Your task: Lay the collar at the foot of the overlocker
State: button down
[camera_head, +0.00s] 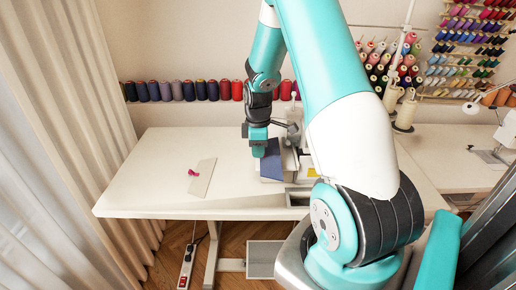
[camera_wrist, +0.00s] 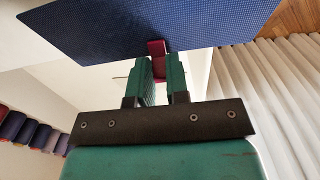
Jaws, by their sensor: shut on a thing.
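The blue piece, which looks like the collar, (camera_head: 271,163) is a flat, finely dotted panel, tilted at the left side of the overlocker. It fills the top of the wrist view (camera_wrist: 150,25). My gripper (camera_head: 258,150) is above the table at its upper left. In the wrist view my gripper (camera_wrist: 159,66) is shut on a dark red clip-like part (camera_wrist: 157,50) at the panel's edge. The overlocker (camera_head: 307,172) is a pale machine with a yellow label on the table, partly hidden by the blue piece and my arm. Whether the panel touches the table is unclear.
The white table (camera_head: 140,185) is mostly clear on the left. Thread cones (camera_head: 185,91) line the back edge. A second table with a sewing machine (camera_head: 495,155) stands at right.

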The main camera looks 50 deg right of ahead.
aim_at(274, 156)
notch_tip(274, 156, down, 4)
jog(key=b, duration=0.3)
jog(key=shift+s+d, duration=1.4)
jog(key=shift+s, duration=0.3)
jog(key=shift+s+d+f, duration=0.1)
jog(key=shift+s+d, duration=0.05)
jog(key=shift+f, duration=0.1)
jog(key=c, duration=1)
grip_release()
jog(key=shift+c, duration=0.2)
notch_tip(274, 156, up, 17)
jog(key=shift+r+b, duration=0.2)
jog(key=shift+b, duration=0.2)
